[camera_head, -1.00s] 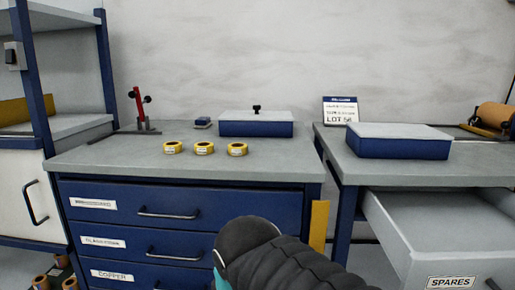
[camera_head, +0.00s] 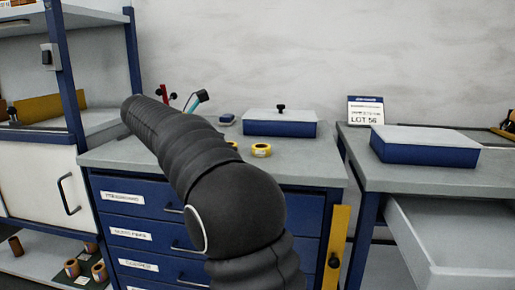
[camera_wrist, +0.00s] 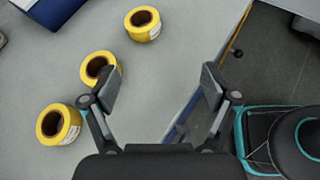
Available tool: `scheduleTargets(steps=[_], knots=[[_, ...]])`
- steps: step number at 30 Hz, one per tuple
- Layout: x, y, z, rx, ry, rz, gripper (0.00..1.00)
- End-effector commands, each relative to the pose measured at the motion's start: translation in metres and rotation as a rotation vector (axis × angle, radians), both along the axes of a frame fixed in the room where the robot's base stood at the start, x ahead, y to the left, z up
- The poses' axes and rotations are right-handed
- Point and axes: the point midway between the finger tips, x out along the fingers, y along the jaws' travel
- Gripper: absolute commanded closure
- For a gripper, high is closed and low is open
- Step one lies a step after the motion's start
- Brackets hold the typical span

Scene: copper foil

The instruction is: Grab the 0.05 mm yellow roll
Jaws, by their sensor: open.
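Three yellow rolls with brown cores lie on the grey worktop. In the wrist view one is at the top (camera_wrist: 152,34), one in the middle (camera_wrist: 90,72) and one at the lower left (camera_wrist: 70,133). Their thickness marks are too small to read. My gripper (camera_wrist: 158,87) is open and empty above the worktop. Its left finger overlaps the edge of the middle roll in the picture; I see no contact. In the head view, the right-hand roll (camera_head: 261,151) shows clear, another (camera_head: 232,145) is partly behind my arm, and the third is hidden.
A blue box with a grey lid (camera_head: 280,128) stands behind the rolls. A red stand (camera_head: 164,93) is at the back left. Blue drawers (camera_head: 140,235) are below the worktop. A second bench (camera_head: 440,172) with an open drawer (camera_head: 450,235) is to the right.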

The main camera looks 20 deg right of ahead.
Motion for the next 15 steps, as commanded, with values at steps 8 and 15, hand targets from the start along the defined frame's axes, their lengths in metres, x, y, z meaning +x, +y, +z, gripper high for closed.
scheduleTargets(steps=[8,15], knots=[[0.023,0.007,0.008,-0.102,0.102,0.008,0.13],[0.025,-0.028,-0.006,-0.105,0.105,0.006,0.13]])
